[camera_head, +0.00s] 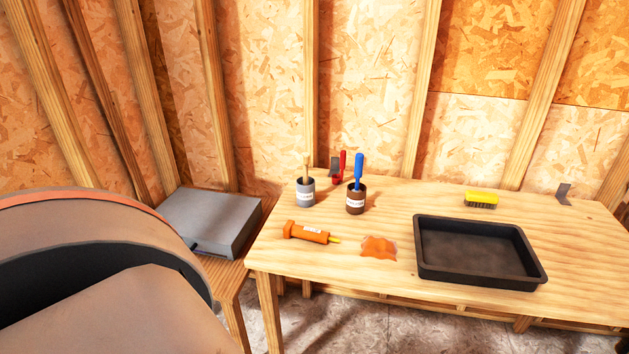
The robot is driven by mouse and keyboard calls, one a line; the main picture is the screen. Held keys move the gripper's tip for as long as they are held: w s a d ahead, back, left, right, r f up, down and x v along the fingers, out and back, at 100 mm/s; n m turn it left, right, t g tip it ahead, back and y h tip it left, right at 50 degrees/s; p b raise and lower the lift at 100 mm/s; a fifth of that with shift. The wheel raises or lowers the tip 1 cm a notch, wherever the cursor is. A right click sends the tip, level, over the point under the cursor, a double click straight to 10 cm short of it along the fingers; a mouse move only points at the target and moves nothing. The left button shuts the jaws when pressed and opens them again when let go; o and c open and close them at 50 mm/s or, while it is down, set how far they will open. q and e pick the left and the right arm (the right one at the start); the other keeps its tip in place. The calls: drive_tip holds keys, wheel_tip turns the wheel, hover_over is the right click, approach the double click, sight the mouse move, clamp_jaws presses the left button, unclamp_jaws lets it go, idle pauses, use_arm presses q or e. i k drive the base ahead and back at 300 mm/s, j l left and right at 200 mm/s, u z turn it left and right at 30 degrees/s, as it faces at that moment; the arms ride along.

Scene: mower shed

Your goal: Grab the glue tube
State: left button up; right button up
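The glue tube (307,232) is orange with a white label and a yellow nozzle. It lies on its side on the left part of the wooden table (370,222), its nozzle pointing right toward an orange patch or cloth (379,247). Nothing covers it. Neither of my grippers shows in the head view, so I cannot see whether they are open or shut.
Two cups, one grey (305,192) and one brown (355,201) with a blue-handled tool, stand behind the tube. A red tool (340,166) is behind them. A black tray (476,277) and a yellow brush (481,199) are right. A grey box (210,219) stands left.

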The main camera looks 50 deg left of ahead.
sight(290, 229)
drive_tip(key=u, duration=1.5)
